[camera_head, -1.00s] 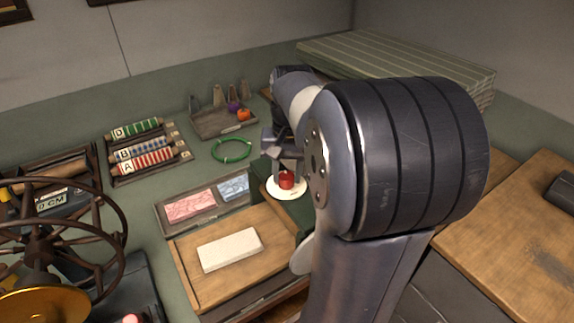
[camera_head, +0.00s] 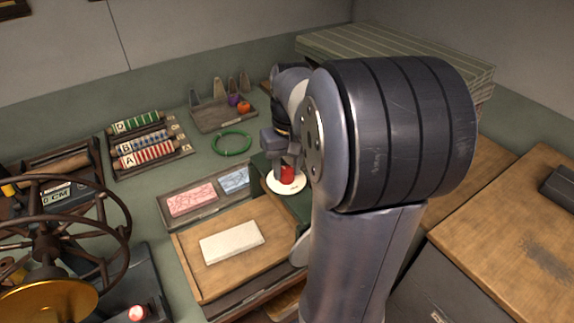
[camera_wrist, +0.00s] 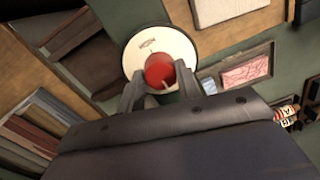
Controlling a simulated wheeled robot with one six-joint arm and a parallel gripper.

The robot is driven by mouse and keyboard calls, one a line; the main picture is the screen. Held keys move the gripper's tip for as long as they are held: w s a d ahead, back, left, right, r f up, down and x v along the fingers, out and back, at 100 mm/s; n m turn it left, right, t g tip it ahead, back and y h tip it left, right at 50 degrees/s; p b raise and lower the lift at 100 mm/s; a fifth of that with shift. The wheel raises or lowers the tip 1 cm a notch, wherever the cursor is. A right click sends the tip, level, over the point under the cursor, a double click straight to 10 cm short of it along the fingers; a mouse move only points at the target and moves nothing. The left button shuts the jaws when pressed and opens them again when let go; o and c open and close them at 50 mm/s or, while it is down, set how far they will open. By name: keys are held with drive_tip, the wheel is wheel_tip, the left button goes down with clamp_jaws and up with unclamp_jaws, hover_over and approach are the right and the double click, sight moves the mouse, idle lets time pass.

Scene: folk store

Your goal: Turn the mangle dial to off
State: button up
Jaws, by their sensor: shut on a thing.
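The mangle dial is a red knob (camera_head: 287,174) on a round white plate (camera_head: 283,186) atop a dark green housing (camera_head: 297,203). My gripper (camera_head: 282,165) comes down over it from above. In the wrist view, the red knob (camera_wrist: 160,70) sits between the two fingers of my gripper (camera_wrist: 158,80), which are shut on it. A pale line shows on the knob's lower edge there. The white plate (camera_wrist: 145,45) carries a small dark mark near its top; other marks are too small or hidden to read. My arm hides the housing's right side.
A wooden board with a white block (camera_head: 231,242) lies in front left of the dial. A tray with pink (camera_head: 192,199) and blue pieces, a green ring (camera_head: 231,143) and lettered rolls (camera_head: 147,153) stand further left. A spoked wheel (camera_head: 60,232) is at far left.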

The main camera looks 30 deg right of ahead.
sight(289, 170)
drive_tip(key=o, duration=1)
drive_tip(key=r, duration=1)
drive_tip(key=shift+d+r, duration=0.25)
drive_tip(key=shift+r, duration=0.15)
drive_tip(key=f, duration=1.1)
drive_tip(key=shift+a, duration=0.25)
drive_tip(key=shift+m, duration=0.3)
